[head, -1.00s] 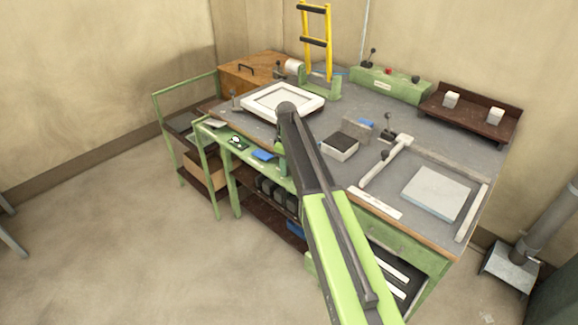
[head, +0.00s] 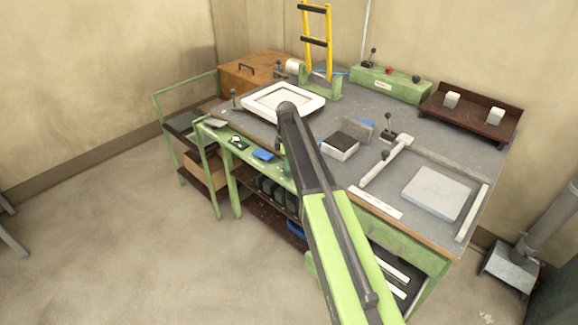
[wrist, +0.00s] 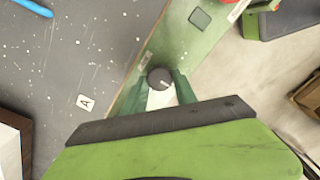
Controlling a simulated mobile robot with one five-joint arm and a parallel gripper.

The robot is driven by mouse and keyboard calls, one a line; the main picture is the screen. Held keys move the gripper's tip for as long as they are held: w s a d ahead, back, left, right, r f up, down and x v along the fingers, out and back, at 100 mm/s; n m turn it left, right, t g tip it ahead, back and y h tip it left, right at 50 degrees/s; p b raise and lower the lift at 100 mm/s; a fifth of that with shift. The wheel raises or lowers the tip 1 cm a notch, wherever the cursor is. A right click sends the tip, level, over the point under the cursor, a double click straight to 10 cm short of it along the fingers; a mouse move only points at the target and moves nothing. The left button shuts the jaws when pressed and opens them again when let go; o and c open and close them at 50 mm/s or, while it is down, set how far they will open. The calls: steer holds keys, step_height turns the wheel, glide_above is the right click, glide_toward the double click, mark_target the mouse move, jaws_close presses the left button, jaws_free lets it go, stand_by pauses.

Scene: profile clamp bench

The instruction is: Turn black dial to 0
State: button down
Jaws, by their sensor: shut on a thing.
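The black dial (wrist: 159,78) shows in the wrist view as a small round knob on a green strip (wrist: 185,45) along the bench edge. A small light mark shows on its lower right side; I cannot read a number there. My gripper (wrist: 158,87) has its green fingers on both sides of the dial and is shut on it. In the head view my arm reaches over the front edge of the bench and hides the dial and most of the gripper.
The grey bench top (head: 300,130) carries a white frame (head: 283,101), a grey-white block (head: 340,146) and a pale plate (head: 437,193). A green control box (head: 390,84) stands at the back. A green cart (head: 187,140) stands left. Open floor lies at front left.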

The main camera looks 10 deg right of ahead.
steer(key=shift+d, duration=0.25)
steer(key=c, duration=1)
jaws_free()
steer(key=shift+o, duration=0.2)
steer(key=shift+a, duration=0.1)
step_height(320, 180, up, 17)
steer(key=p, duration=1.7)
steer(key=shift+r, duration=0.2)
steer(key=shift+f, duration=0.1)
